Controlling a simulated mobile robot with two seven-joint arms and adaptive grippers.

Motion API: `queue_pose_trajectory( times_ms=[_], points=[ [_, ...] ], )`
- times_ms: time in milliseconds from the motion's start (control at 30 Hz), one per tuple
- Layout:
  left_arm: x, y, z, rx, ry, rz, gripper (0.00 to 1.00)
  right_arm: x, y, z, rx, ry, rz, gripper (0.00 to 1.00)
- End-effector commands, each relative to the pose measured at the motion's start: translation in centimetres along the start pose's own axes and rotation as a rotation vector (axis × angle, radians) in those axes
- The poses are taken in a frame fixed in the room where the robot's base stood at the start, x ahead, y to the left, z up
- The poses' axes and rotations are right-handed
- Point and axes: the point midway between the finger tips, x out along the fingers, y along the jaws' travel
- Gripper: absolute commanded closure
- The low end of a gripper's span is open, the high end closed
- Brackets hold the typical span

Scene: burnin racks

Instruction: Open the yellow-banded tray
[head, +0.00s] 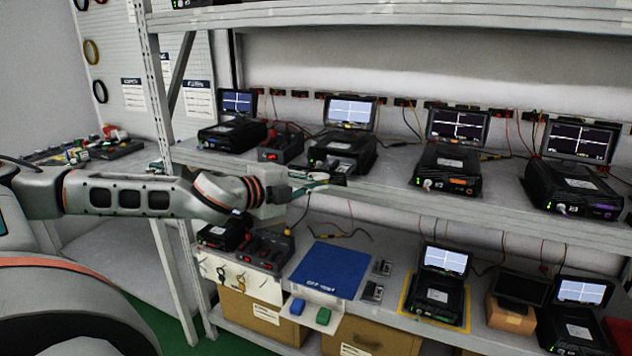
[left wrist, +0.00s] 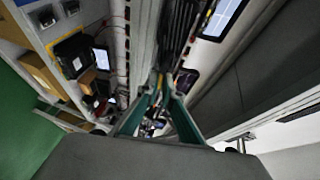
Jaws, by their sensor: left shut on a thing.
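My left gripper (head: 318,180) reaches in from the left to the front of the second black unit (head: 345,146) on the middle shelf. That unit has a lit screen above it, and a tray-like part (head: 338,168) shows at its front, by my fingertips. A yellow band cannot be made out clearly on it. In the left wrist view the two green fingers (left wrist: 160,92) converge at the tips, shut on a small part at the unit's front, likely the tray's handle; the grip itself is mostly hidden. My right gripper is not in view.
Other black units with screens stand along the shelf, one with an orange label (head: 460,181), one with a purple label (head: 600,206). A red-switched box (head: 281,147) is left of the gripped unit. The shelf above (head: 400,17) overhangs. Below lie a blue mat (head: 329,268) and more units.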

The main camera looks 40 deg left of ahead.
Motion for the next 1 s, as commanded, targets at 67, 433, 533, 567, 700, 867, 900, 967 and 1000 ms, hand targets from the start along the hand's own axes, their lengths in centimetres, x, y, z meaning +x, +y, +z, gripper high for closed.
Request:
queue_pose_trajectory(
  times_ms=[67, 433, 533, 567, 700, 867, 900, 967, 1000],
  points=[
    [-0.1, -0.2, -0.3, 0.000, 0.008, -0.003, 1.00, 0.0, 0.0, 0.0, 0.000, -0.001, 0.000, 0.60],
    [-0.1, -0.2, -0.3, 0.000, 0.007, -0.003, 0.92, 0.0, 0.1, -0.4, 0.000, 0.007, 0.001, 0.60],
    [0.0, -0.2, -0.2, 0.000, 0.005, -0.002, 0.77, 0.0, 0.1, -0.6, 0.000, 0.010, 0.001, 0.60],
    [0.0, -0.1, -0.2, 0.000, 0.005, -0.002, 0.77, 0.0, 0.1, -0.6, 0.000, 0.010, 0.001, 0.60],
    [0.0, -0.1, -0.1, 0.000, 0.003, -0.002, 0.77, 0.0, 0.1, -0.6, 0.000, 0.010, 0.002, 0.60],
    [0.0, -0.2, -0.1, 0.001, 0.002, -0.001, 0.77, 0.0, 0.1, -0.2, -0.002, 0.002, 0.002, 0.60],
    [-0.1, -0.4, -0.1, 0.002, 0.002, -0.002, 0.77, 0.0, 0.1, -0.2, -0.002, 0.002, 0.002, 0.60],
    [-0.1, -0.9, -0.2, 0.003, 0.002, -0.002, 0.77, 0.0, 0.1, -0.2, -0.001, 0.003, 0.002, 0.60],
    [-0.2, -1.3, -0.2, 0.003, 0.003, -0.003, 0.77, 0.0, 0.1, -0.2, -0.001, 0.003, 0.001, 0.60]
  ],
)
